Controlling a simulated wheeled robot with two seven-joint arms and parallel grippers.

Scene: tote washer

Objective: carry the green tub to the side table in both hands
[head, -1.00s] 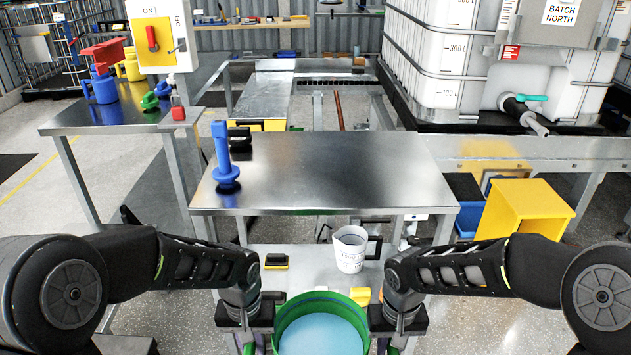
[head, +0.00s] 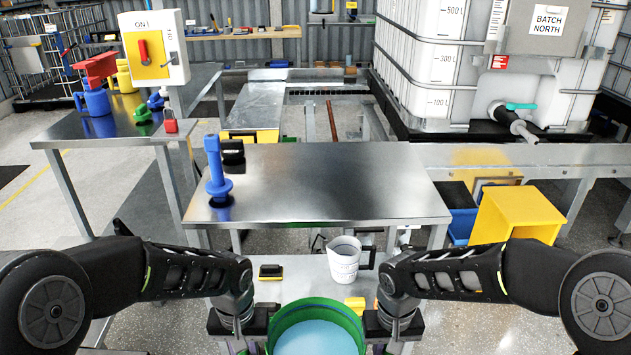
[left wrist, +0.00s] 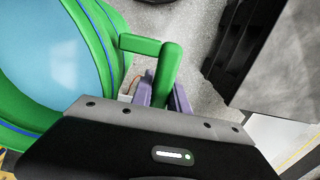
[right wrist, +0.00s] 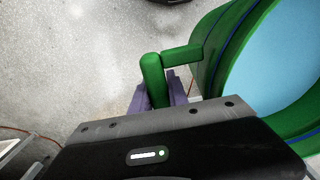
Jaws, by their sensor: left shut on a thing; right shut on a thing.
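The green tub (head: 318,304) is at the bottom middle of the head view, in front of me, with a pale blue inside surface. Its lower part is cut off by the frame. My left gripper (left wrist: 168,95) is shut on the tub's green handle on that side; the tub's wall (left wrist: 98,45) shows beside it. My right gripper (right wrist: 157,95) is shut on the opposite handle, with the tub's wall (right wrist: 214,60) beside it. The tub looks about level. A bare-middled steel table (head: 330,180) stands ahead; another steel table (head: 70,132) stands at the left. I cannot tell which is the side table.
A blue tool (head: 214,170) stands on the near table's left end. A white jug (head: 343,260) and a yellow-black brush (head: 270,272) are on a lower surface. Jugs (head: 97,101) and a red padlock (head: 170,122) occupy the left table. A yellow bin (head: 515,215) stands at right.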

